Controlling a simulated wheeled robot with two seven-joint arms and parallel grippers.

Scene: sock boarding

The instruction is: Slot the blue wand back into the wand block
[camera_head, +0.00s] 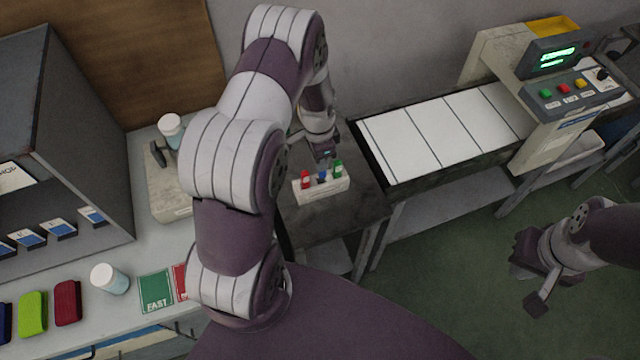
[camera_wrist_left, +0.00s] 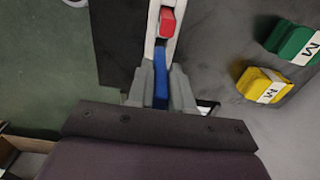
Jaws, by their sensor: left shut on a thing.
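The white wand block (camera_head: 322,190) stands on the dark stand in the middle of the head view. A red wand (camera_head: 305,179) is at its left end and a green wand (camera_head: 338,168) at its right end. The blue wand (camera_head: 322,176) is between them, below my left gripper (camera_head: 325,156). In the left wrist view, the left gripper (camera_wrist_left: 160,88) is shut on the blue wand (camera_wrist_left: 160,85), with the red wand (camera_wrist_left: 167,22) just beyond. I cannot tell whether the blue wand is seated in its slot. My right gripper (camera_head: 528,278) is open and empty, over the green floor.
A conveyor with white panels (camera_head: 440,130) and a control machine (camera_head: 560,90) lie to the right. A grey shelf unit (camera_head: 60,140) and a counter with bottles are on the left. Green (camera_wrist_left: 293,42) and yellow (camera_wrist_left: 262,85) blocks marked M show in the wrist view.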

